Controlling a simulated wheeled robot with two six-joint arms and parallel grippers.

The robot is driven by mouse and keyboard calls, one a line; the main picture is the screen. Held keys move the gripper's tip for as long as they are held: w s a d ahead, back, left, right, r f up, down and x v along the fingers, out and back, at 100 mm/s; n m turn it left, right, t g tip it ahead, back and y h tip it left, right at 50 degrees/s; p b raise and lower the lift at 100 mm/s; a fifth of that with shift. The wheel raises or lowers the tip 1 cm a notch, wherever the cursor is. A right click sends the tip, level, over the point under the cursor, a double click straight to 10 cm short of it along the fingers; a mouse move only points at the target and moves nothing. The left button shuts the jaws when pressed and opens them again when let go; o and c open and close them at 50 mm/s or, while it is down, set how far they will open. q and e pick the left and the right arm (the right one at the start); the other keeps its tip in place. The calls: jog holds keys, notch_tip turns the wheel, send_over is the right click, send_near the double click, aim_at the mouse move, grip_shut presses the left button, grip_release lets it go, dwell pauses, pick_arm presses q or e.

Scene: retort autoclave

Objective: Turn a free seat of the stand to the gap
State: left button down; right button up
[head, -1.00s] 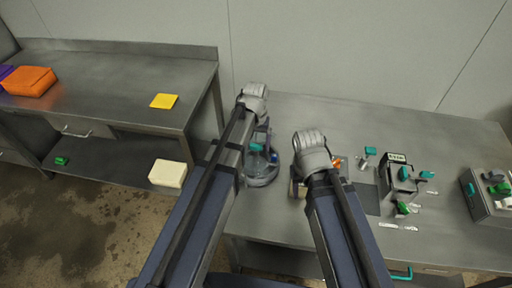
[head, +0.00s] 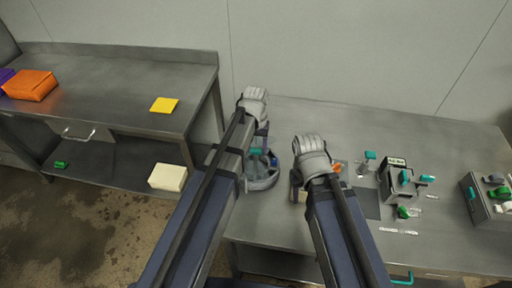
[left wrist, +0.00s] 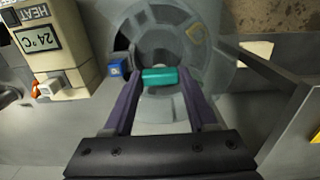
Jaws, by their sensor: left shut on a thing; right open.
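The stand (head: 262,183) is a round grey piece on the right-hand bench, partly hidden behind my left arm in the head view. In the left wrist view the stand (left wrist: 207,55) is a wide grey disc with a ring-shaped middle. My left gripper (left wrist: 160,80) is shut on a teal piece (left wrist: 160,75) over the disc; the teal piece (head: 255,152) also shows in the head view. A small blue piece (left wrist: 117,66) sits at the stand's left side. Which seats are free, and the gap, I cannot tell. My right gripper (head: 302,190) is open, its fingers mostly hidden by its wrist.
A cream device marked HEAT, reading 24 °C (left wrist: 45,40), stands close to the stand. The back of the bench (head: 350,120) is clear.

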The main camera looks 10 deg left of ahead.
pick_arm(q)
jog(key=shift+m, duration=0.4)
dwell(0.4)
jog(key=shift+m, duration=6.8)
jog(key=shift+c, duration=1)
grip_release()
jog(key=shift+r, duration=0.15)
